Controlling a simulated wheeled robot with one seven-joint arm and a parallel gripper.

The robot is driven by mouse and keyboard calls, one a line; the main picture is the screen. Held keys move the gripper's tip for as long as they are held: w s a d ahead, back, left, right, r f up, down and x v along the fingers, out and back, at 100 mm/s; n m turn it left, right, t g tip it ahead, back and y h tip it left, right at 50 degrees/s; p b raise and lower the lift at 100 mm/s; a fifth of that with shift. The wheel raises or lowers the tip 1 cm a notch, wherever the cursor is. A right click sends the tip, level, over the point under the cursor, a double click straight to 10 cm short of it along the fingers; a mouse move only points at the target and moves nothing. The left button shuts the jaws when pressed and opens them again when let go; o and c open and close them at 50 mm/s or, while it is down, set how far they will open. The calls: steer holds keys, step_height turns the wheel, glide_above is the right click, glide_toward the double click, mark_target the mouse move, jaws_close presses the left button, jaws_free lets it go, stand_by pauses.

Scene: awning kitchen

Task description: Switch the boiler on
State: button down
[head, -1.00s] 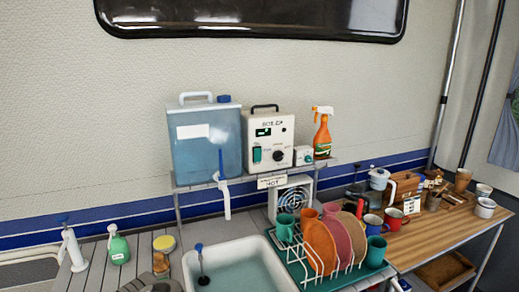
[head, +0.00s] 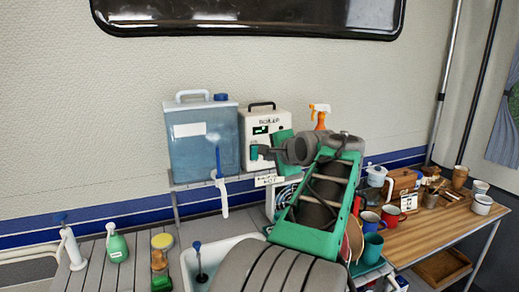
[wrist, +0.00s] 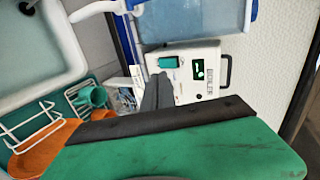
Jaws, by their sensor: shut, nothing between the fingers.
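The boiler (head: 265,113) is a white box with a black top handle, on the raised shelf above the sink. Its front has a small dark display with a green mark (head: 261,130) and a green rocker switch (head: 254,153). In the wrist view the boiler (wrist: 211,85) lies sideways, with the switch (wrist: 168,62) and display both visible. My gripper (head: 263,150) is shut and empty, its tips close to the boiler's front beside the switch. In the wrist view the closed fingers (wrist: 159,82) point at the panel just by the switch. I cannot tell if they touch it. My arm hides the knob in the head view.
A blue water tank (head: 205,140) with a tap stands left of the boiler. An orange spray bottle (head: 320,114) stands to its right. Below are the sink (wrist: 45,40) and a dish rack (wrist: 65,105) with cups and plates. A wooden table (head: 440,232) with mugs is at right.

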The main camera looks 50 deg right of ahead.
steer(key=shift+s+d+r+m, duration=0.4)
steer(key=shift+s+d+r, duration=0.05)
steer(key=shift+s+d, duration=0.2)
steer(key=p, duration=0.2)
glide_toward(255, 148)
step_height(255, 148, down, 3)
steer(key=w, duration=0.1)
steer(key=shift+w+d+f+p, duration=0.1)
steer(key=shift+w+d+p, duration=0.05)
steer(key=shift+w+d, duration=0.45)
steer(key=shift+w+d+r+p, duration=0.1)
steer(key=shift+w+d, duration=0.3)
steer(key=shift+w, duration=0.4)
steer(key=shift+w+d+f+p, duration=0.1)
steer(key=shift+w+d+p, duration=0.05)
steer(key=shift+w+d, duration=0.4)
steer(key=shift+w+a, duration=0.1)
